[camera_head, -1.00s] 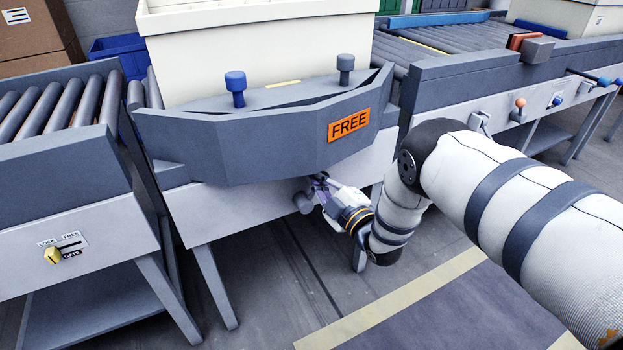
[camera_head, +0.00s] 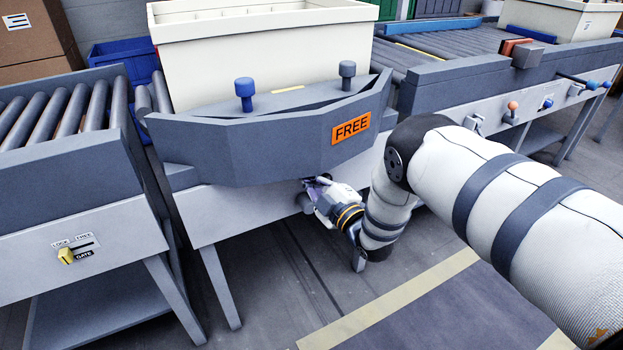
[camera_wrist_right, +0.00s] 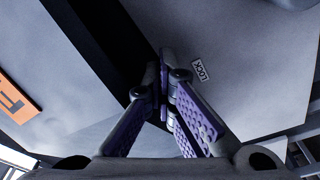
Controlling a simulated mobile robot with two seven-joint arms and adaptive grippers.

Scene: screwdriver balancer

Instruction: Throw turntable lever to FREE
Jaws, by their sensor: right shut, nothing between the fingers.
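The turntable (camera_head: 265,145) is a grey angled unit with an orange FREE sign (camera_head: 351,127) on its front. My right gripper (camera_head: 312,183) is under the sign, close to the pale panel below the turntable's front. In the right wrist view its purple-padded fingers (camera_wrist_right: 163,92) are together and empty. A small white LOCK label (camera_wrist_right: 201,70) is on the panel just right of the fingertips there. A grey rounded piece (camera_head: 304,204) shows beside the gripper in the head view; I cannot tell if it is the turntable lever. No lever is clear in the wrist view.
A cream bin (camera_head: 235,65) stands on the turntable behind a blue knob (camera_head: 244,90) and a grey knob (camera_head: 347,72). At left, a roller conveyor (camera_head: 60,125) has a yellow gate lever (camera_head: 66,256). More conveyors (camera_head: 480,75) are at right. Floor in front is open.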

